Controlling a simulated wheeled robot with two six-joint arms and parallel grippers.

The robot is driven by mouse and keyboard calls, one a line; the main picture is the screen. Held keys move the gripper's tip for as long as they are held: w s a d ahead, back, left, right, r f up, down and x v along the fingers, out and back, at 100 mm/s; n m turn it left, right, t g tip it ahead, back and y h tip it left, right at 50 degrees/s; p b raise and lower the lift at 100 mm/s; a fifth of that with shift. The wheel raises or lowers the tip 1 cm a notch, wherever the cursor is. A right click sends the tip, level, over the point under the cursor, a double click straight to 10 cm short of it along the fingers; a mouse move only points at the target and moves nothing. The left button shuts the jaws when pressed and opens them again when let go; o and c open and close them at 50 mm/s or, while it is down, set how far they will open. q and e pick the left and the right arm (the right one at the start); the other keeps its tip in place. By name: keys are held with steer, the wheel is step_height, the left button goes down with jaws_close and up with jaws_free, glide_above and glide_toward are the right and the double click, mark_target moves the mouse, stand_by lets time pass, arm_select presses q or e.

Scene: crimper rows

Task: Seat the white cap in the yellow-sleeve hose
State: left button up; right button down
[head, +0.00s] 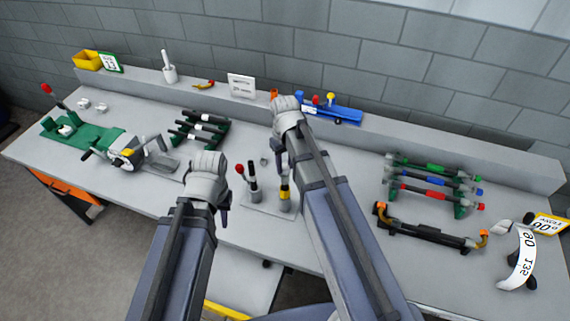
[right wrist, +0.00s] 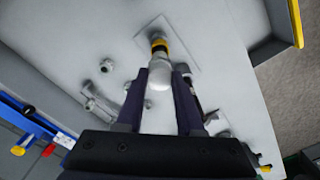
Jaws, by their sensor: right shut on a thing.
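The yellow-sleeve hose (head: 285,193) stands upright on a pale plate (head: 258,206) near the middle of the table; its yellow sleeve (right wrist: 160,46) also shows in the right wrist view. The white cap (right wrist: 157,79) is between the fingertips of my right gripper (right wrist: 164,76), which is shut on it. In that view the cap lines up with the sleeve and overlaps its near end; I cannot tell whether it touches or sits in the hose. My left gripper (head: 224,204) hangs left of the plate, apart from the hose; its jaw opening is unclear.
A red-knobbed lever (head: 240,170) and a dark post stand just left of the hose. A green fixture (head: 85,137) is at left and a dark rack (head: 200,130) behind. A rack of coloured hoses (head: 430,188) stands at right. A blue tray (head: 335,112) lies behind.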

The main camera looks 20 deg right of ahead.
mark_target(285, 167)
steer(key=shift+f+b, duration=0.4)
steer(key=shift+f, duration=0.1)
steer(key=shift+c, duration=2.3)
jaws_free()
step_height(285, 167, up, 8)
steer(key=p, duration=0.8)
steer(key=shift+f, duration=0.1)
